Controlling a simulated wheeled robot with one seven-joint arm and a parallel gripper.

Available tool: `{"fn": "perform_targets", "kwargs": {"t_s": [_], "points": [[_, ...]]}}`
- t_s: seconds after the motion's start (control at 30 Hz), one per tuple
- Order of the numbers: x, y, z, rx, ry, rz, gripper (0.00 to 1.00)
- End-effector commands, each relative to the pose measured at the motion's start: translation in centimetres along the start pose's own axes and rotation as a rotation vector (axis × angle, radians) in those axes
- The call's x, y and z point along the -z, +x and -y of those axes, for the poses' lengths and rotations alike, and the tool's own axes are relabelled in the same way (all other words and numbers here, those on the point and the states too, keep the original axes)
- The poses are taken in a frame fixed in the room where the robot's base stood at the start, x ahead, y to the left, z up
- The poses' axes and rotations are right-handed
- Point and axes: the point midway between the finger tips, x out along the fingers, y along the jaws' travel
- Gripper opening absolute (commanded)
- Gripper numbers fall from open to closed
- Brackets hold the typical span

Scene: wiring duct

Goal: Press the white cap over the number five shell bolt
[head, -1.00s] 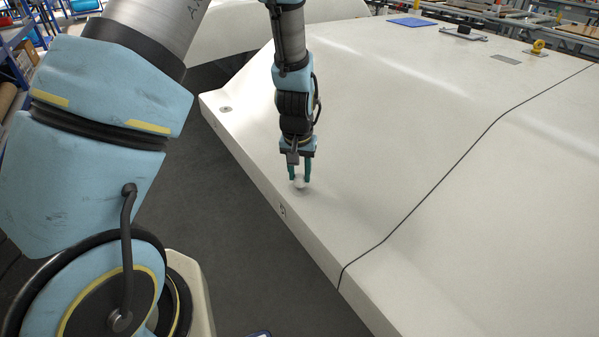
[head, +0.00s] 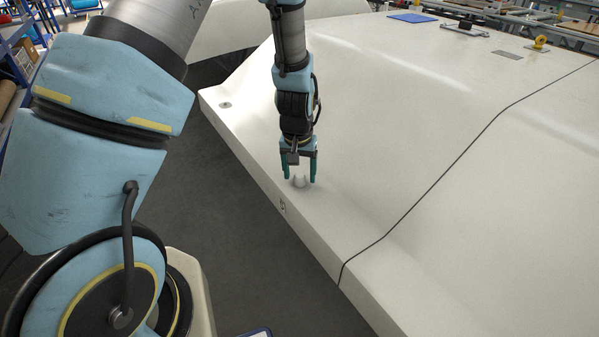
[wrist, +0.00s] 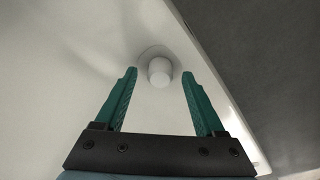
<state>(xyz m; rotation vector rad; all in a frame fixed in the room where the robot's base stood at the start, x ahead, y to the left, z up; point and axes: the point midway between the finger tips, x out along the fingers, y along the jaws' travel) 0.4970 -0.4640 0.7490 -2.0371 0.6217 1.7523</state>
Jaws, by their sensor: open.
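The white cap (head: 300,181) sits on the pale shell near its lower left edge, right at the label on the side face. In the wrist view the cap (wrist: 160,71) shows as a round white knob on a wider round base, between and a little beyond the fingertips. My gripper (head: 300,178) is open around the cap, with a gap on both sides; its green fingers (wrist: 158,83) touch nothing that I can see. The bolt is not visible; the cap hides whatever is under it. The number label (head: 283,206) is too small to read surely.
The large pale shell (head: 420,130) fills the right side, with a dark seam across it. Another round fitting (head: 225,105) lies farther along the edge. A blue pad (head: 412,18), a dark fixture (head: 465,27) and a yellow fitting (head: 540,43) stand on the far part.

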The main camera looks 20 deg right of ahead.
Motion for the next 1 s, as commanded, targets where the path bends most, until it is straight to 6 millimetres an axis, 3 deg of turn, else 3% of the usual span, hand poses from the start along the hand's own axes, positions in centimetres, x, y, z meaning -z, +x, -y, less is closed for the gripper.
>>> {"fn": "perform_targets", "kwargs": {"t_s": [0.37, 0.8, 1.0], "points": [[0.1, -1.1, -0.1, -0.001, 0.001, -0.004, 0.72], [0.1, -8.7, -0.1, -0.001, 0.001, -0.004, 0.72], [0.0, -10.6, 0.0, 0.0, 0.0, -0.001, 0.72]]}}
